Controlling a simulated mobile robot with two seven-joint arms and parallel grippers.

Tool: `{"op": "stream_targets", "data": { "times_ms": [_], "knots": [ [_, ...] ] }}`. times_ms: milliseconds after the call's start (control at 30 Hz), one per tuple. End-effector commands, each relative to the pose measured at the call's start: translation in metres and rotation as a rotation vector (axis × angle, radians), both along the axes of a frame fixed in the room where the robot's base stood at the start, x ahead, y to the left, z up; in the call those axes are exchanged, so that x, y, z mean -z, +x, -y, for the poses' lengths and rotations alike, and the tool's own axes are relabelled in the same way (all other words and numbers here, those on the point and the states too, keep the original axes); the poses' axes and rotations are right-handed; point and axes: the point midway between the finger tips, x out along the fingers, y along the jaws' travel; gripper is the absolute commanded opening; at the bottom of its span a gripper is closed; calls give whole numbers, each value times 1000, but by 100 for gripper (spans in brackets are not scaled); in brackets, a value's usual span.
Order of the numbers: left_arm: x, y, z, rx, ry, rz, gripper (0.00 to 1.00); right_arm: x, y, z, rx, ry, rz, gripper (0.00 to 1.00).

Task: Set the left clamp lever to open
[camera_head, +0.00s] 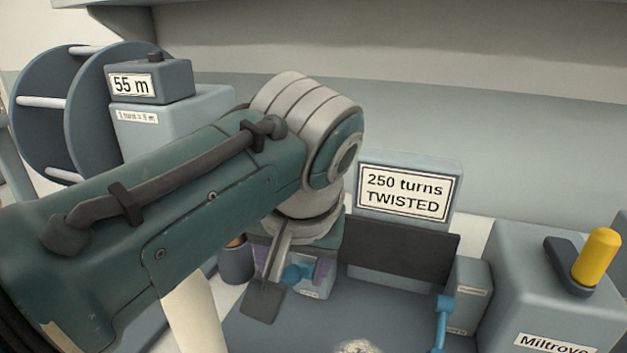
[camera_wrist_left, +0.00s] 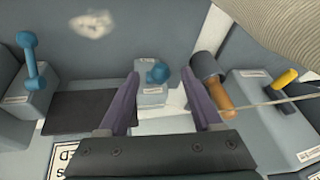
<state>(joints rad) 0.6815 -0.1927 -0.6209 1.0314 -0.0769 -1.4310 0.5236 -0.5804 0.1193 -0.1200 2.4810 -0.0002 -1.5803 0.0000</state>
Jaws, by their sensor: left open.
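The left clamp is a small grey block with a blue lever (camera_head: 297,271) in the head view, partly hidden behind my left gripper. In the left wrist view its round blue lever end (camera_wrist_left: 157,73) shows above the labelled block (camera_wrist_left: 152,96). My left gripper (camera_wrist_left: 159,75) is open, with a purple finger on each side of the lever in that picture. I cannot tell whether either finger touches it. In the head view the gripper (camera_head: 293,266) points down at the clamp. A second clamp with an upright blue lever (camera_head: 442,322) stands to the right. My right gripper is not in view.
A dark panel (camera_head: 398,255) stands between the clamps, below a "250 turns TWISTED" sign (camera_head: 404,194). A grey box with a yellow-handled lever (camera_head: 600,256) is at right. A large reel (camera_head: 90,110) is at left.

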Motion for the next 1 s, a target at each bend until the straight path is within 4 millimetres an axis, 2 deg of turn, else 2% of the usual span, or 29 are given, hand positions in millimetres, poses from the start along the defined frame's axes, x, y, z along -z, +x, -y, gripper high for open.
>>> {"op": "stream_targets", "data": {
  "times_ms": [33, 200, 600, 1000],
  "knots": [
    [10, 3, -1, -1, 2, -3, 66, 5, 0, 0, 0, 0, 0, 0],
    [25, 10, -2, 1, 0, 1, 66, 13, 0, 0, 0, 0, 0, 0],
    [30, 12, -3, 0, -1, 0, 66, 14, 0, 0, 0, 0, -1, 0],
    [30, 12, -3, 0, -1, 0, 22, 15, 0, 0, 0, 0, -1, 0]
  ]
}}
